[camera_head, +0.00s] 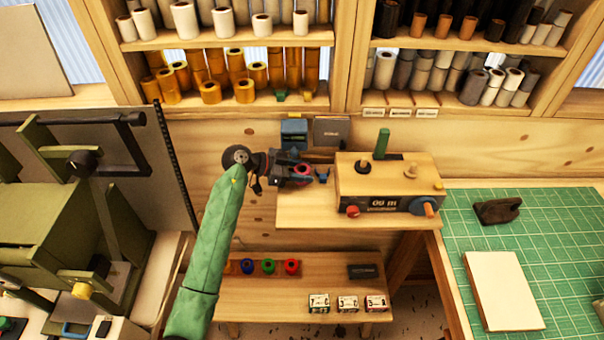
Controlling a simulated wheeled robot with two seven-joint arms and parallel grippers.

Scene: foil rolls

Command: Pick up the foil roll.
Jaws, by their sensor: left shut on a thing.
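A small pinkish-red foil roll (302,170) shows between the dark fingers of my left gripper (308,175). The gripper is shut on it, above the left end of the small wooden shelf (305,215). My green-sleeved left arm comes up from the bottom. The fingers hide part of the roll, and I cannot tell whether it touches the shelf. My right gripper is not in view.
A wooden machine (400,188) with knobs stands just right of the gripper. Dark boxes (332,132) are behind it. Blue, green and red rolls (268,266) sit on the lower bench (300,285). A green cutting mat (550,225) is at right.

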